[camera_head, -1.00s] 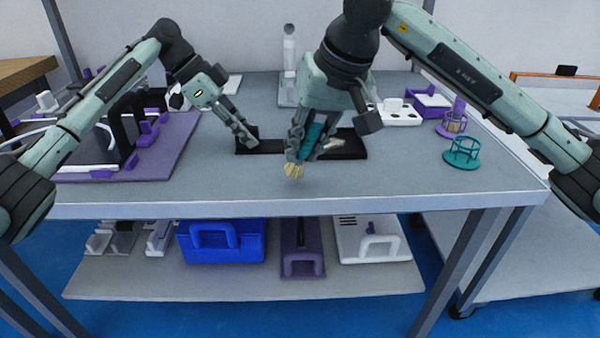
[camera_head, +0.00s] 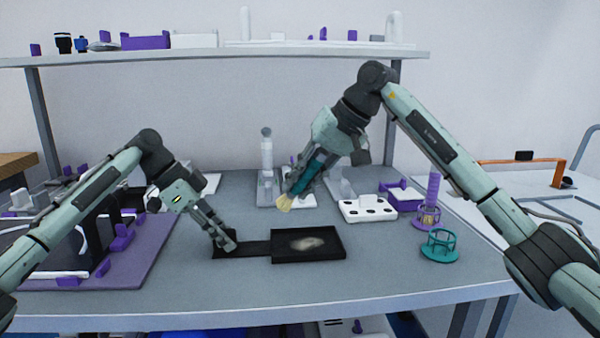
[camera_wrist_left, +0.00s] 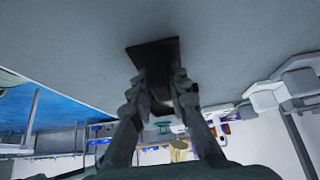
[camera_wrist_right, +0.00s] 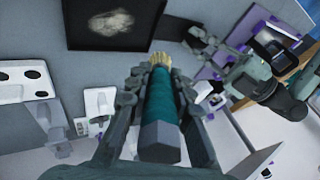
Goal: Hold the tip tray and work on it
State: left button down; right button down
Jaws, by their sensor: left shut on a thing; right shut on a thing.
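The black tip tray (camera_head: 308,256) lies flat on the grey table, with a pale powdery patch (camera_head: 307,244) on its bottom. Its flat handle (camera_head: 256,248) points left. My left gripper (camera_head: 228,243) is shut on the handle's left end; the left wrist view also shows the gripper (camera_wrist_left: 160,95) closed around a black part. My right gripper (camera_head: 305,183) is shut on a teal-handled brush with pale bristles (camera_head: 285,203). It holds the brush tilted, bristles down, above and behind the tray. The brush (camera_wrist_right: 160,110) also shows in the right wrist view, between the fingers.
A white block with holes (camera_head: 367,209), a purple box (camera_head: 402,198), a purple round holder (camera_head: 428,217) and a teal round holder (camera_head: 440,247) stand to the right. A purple mat (camera_head: 130,262) with equipment lies left. The table in front of the tray is clear.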

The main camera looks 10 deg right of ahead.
jog(key=shift+f, duration=0.6)
jog(key=shift+r, duration=0.1)
jog(key=shift+f, duration=3.6)
jog(key=shift+d+f, duration=0.15)
jog(key=shift+d, duration=0.4)
jog(key=shift+d+f, duration=0.15)
jog(key=shift+d, duration=3.4)
jog(key=shift+a, duration=4.15)
jog(key=shift+r, duration=4.1)
